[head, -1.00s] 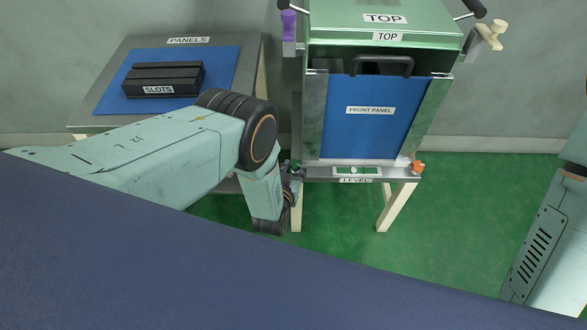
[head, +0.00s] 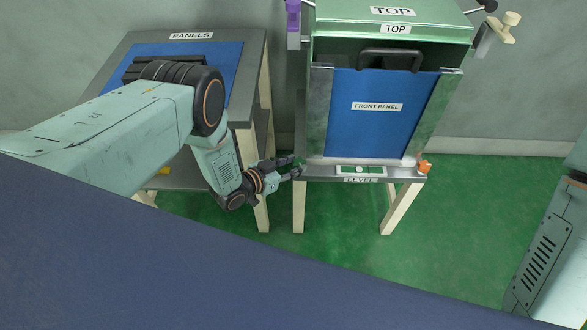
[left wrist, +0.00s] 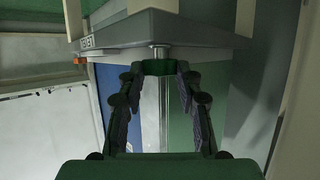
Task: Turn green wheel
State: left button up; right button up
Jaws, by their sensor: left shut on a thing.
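The green wheel (left wrist: 159,67) shows in the left wrist view, on a metal shaft under the corner of the grey ledge. The fingertips of my left gripper (left wrist: 158,72) are closed around it from both sides. In the head view my left gripper (head: 297,168) is at the front left corner of the grey ledge marked LEVEL (head: 325,173), coming from the left. There the fingers mostly hide the wheel. A green level vial (head: 360,171) sits in the middle of the ledge; its bubble is too small to read. My right gripper is out of view.
An orange wheel (head: 424,166) is at the ledge's right corner. A blue front panel (head: 376,130) with a black handle stands above the ledge. A purple part (head: 293,18) and a beige knob (head: 507,24) flank the cabinet. The panels table (head: 112,62) stands left, behind my arm.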

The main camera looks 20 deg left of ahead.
pick_arm(q)
jog(key=shift+w+a+m+g+h+b, duration=0.1)
jog(key=shift+a+m+g+h+b, duration=0.1)
jog(key=shift+m+g+h+b, duration=0.4)
jog(key=o, duration=1.2)
jog(key=shift+c, duration=0.2)
notch_tip(320, 180, up, 10)
